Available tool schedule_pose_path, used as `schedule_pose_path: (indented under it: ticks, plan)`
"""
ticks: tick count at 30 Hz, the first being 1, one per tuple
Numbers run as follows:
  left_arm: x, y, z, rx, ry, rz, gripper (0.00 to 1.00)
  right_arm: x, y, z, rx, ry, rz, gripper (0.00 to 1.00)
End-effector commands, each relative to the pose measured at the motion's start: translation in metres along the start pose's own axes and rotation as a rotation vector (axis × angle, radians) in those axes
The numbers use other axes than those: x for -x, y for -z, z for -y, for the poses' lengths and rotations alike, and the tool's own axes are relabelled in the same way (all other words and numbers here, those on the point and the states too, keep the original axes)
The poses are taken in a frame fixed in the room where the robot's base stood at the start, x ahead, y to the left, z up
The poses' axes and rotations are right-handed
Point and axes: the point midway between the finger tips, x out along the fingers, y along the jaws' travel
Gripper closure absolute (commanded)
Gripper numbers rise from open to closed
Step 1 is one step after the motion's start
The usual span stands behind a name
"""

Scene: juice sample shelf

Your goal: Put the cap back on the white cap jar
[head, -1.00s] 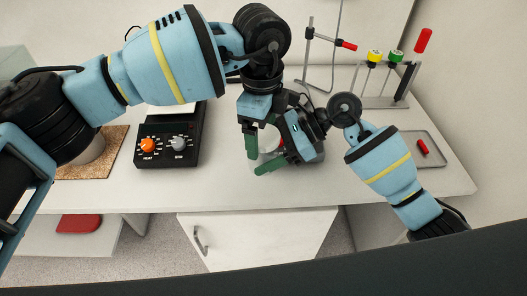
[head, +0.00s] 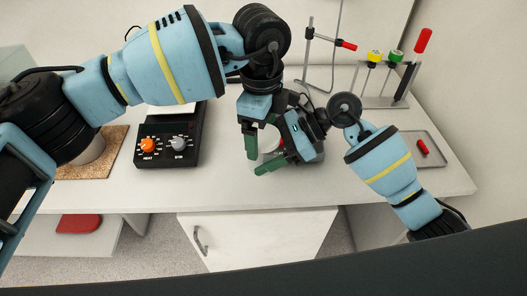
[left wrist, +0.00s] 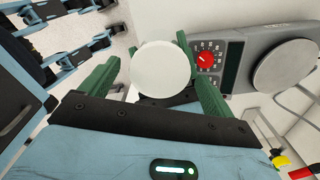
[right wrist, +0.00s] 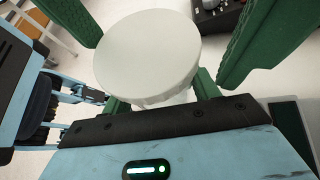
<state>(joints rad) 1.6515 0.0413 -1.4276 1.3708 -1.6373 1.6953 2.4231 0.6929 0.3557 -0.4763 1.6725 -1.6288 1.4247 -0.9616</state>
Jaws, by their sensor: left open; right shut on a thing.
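A round white cap (left wrist: 160,70) shows face-on in the left wrist view, between the open fingers of my left gripper (left wrist: 154,66), with a gap to either side. In the right wrist view the cap (right wrist: 147,48) is large, and a short part of the white cap jar (right wrist: 180,98) shows under its rim. I cannot tell how firmly it is seated. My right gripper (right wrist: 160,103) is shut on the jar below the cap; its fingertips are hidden. My left gripper's green fingers stand above, either side of the cap. In the head view the jar (head: 268,140) is mostly covered by both grippers.
A black hotplate (head: 168,140) with orange and grey knobs stands left of the grippers. A rack (head: 385,98) with yellow and green tops and a grey tray (head: 425,160) are on the right. A clamp stand (head: 309,55) is behind. The bench front (head: 370,190) is clear.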

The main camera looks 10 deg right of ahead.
Motion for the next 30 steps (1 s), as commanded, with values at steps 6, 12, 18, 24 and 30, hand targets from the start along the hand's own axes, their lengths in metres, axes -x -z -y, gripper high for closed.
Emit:
schedule_pose_path:
  ticks: [6, 12, 18, 24, 30]
  plan:
    - [0.007, 0.0, 0.0, 0.0, 0.002, 0.0, 0.11, 0.0, 0.0, 0.0, 0.0, 0.0, 0.0, 1.0]
    - [0.03, 0.0, 0.001, 0.001, 0.003, 0.001, 0.11, 0.0, 0.0, 0.0, 0.001, 0.0, 0.0, 1.0]
    - [0.045, 0.0, 0.0, -0.001, 0.0, 0.0, 0.11, 0.0, 0.0, 0.0, 0.0, 0.0, 0.0, 1.0]
    - [0.045, 0.0, 0.0, -0.001, 0.0, 0.0, 0.11, 0.0, 0.0, 0.0, 0.0, 0.0, 0.0, 1.0]
    - [0.063, 0.0, 0.001, 0.0, 0.004, 0.003, 0.13, 0.0, 0.0, 0.0, 0.001, 0.0, 0.0, 1.0]
